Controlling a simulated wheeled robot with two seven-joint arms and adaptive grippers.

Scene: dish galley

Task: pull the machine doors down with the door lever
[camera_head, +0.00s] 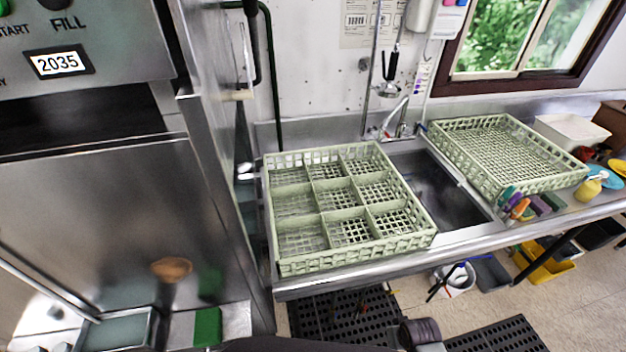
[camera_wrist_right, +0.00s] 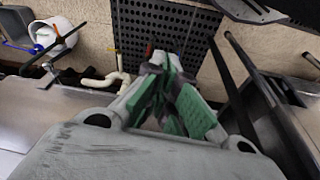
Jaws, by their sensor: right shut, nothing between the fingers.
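The steel dish machine (camera_head: 100,200) fills the left of the head view, with its control panel and a 2035 plate (camera_head: 58,63) above. Under the panel is a dark gap (camera_head: 80,125) over a broad steel front face. I cannot tell how far its doors are down. A dark bent bar (camera_head: 257,45) shows beside the machine's right side at the top; I cannot tell whether it is the door lever. My right gripper (camera_wrist_right: 165,70), with green finger pads, is shut and empty in the right wrist view, over the floor. My left gripper is not in view.
A pale green compartment rack (camera_head: 345,212) sits on the steel counter right of the machine. Beyond it are a sink (camera_head: 432,190) and another rack (camera_head: 505,150). Black perforated mats (camera_head: 345,318) lie on the floor.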

